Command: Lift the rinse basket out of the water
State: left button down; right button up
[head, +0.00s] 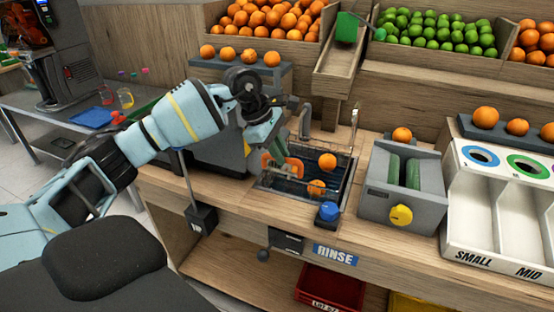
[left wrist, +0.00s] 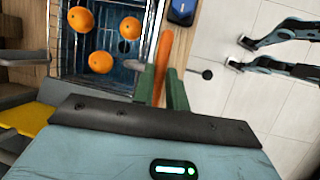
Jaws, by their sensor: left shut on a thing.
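My left gripper (head: 282,166) is over the left side of the rinse basin (head: 333,204). In the left wrist view, its green fingers (left wrist: 162,84) are shut on an orange bar-shaped handle (left wrist: 164,50). The wire rinse basket (left wrist: 105,42) is beside the fingers and holds 3 oranges, one of them (left wrist: 101,62) nearest the gripper. In the head view, two oranges (head: 328,160) (head: 316,187) show in the basin area, with dark blue water around them. The gripper hides part of the basket, and I cannot tell how deep it sits. My right gripper is not in view.
A grey roller machine (head: 402,190) with a yellow knob is to the right, then a white sorting tray (head: 497,190). A faucet (head: 354,120) rises behind the basin. Fruit bins (head: 265,45) line the back.

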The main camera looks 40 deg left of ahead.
pick_arm(q)
jog(key=c, duration=1.5)
grip_release()
jog(key=shift+r, duration=0.45)
jog(key=shift+o, duration=0.5)
jog(key=shift+f, duration=0.25)
jog(key=v, duration=0.8)
jog(key=shift+d+f, duration=0.1)
